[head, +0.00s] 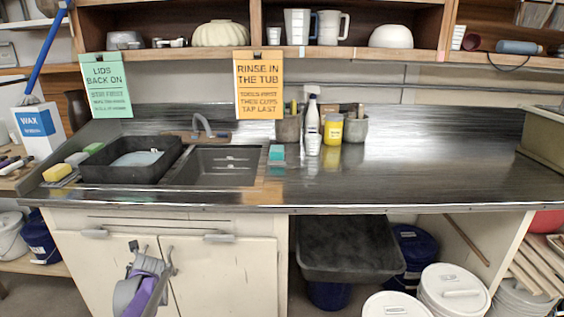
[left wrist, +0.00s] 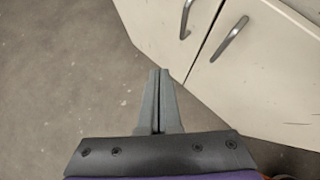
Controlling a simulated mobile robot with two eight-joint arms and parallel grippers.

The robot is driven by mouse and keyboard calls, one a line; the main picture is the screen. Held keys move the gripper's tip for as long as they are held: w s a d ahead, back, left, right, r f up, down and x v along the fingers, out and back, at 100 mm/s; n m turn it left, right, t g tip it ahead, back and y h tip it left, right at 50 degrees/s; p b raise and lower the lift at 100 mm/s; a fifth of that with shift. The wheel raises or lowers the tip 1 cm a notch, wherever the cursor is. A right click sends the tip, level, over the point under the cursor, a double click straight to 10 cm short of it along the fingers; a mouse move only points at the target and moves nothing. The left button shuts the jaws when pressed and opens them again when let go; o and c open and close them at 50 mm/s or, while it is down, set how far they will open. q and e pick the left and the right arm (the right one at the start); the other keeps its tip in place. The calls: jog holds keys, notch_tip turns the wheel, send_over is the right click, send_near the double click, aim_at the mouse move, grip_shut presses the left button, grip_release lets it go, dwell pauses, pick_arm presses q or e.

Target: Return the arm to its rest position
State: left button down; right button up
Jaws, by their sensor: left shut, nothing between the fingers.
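My left gripper (left wrist: 158,78) is shut and empty in the left wrist view, its two grey fingers together above the bare floor (left wrist: 60,60). The white cabinet doors (left wrist: 270,80) with two metal handles are just ahead and to the right of the fingertips. In the head view my left arm (head: 148,285), grey and purple, is low in front of the same cabinet doors (head: 225,275), below the counter. My right arm and gripper do not show.
The steel counter (head: 430,165) holds a black tub (head: 105,168), a sink (head: 215,165) and cups with a yellow jar (head: 333,129). Its front edge overhangs the doors. A dark basin (head: 348,250) and white lidded buckets (head: 455,285) are under it at right.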

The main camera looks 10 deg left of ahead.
pick_arm(q)
jog(key=s+d+r+n+h, duration=0.2)
jog(key=s+d+n, duration=0.4)
jog(key=d, duration=0.6)
jog(key=s+d+r+n+h, duration=0.2)
jog(key=s+d+n, duration=0.4)
jog(key=d, duration=0.5)
jog(key=s+d+f+n+h, duration=0.2)
jog(key=s+d+f+n, duration=0.1)
jog(key=s+d+n, duration=0.45)
jog(key=s+d+f+n+h, duration=0.25)
jog(key=s+d+n, duration=0.25)
jog(key=s+d, duration=0.45)
notch_tip(320, 180, up, 19)
jog(key=a+p, duration=0.2)
jog(key=p, duration=1.4)
jog(key=shift+w+f+y+p, duration=0.2)
jog(key=shift+w+y+p, duration=0.15)
jog(key=shift+y, duration=0.1)
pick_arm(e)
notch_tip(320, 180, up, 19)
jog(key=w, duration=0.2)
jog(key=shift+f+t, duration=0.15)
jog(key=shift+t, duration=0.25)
pick_arm(q)
jog(key=shift+s, duration=0.2)
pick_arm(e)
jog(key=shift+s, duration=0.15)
pick_arm(q)
jog(key=shift+w, duration=0.1)
